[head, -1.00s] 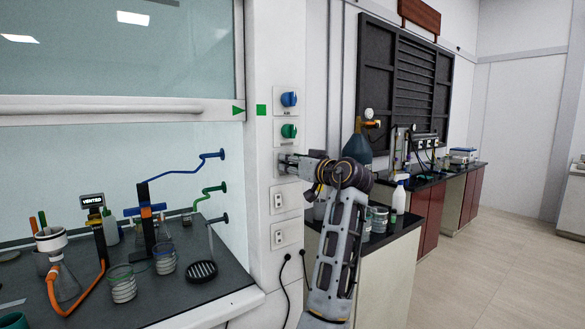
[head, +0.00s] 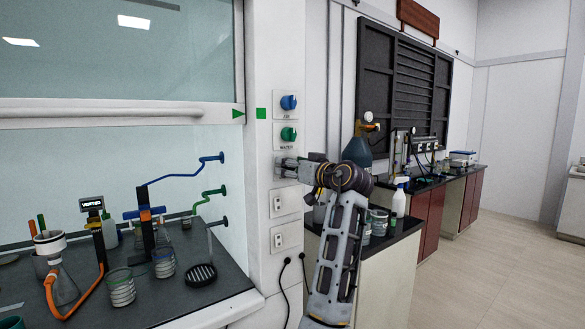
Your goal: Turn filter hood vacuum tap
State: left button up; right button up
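The filter hood's side post carries a column of taps. A blue tap knob (head: 288,102) marked as air is at the top, and a green tap knob (head: 288,134) marked as water is below it. My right gripper (head: 284,167) is at the third plate, just under the green knob, pointing left at the post. Its fingers cover that plate, so any knob there is hidden. I cannot tell whether the fingers are open or shut. My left gripper is out of view.
Inside the hood stand a filter flask (head: 62,285), beakers (head: 121,287) and a "VENTED" display (head: 91,203). A black-topped side bench (head: 375,238) with bottles and jars is close behind my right arm.

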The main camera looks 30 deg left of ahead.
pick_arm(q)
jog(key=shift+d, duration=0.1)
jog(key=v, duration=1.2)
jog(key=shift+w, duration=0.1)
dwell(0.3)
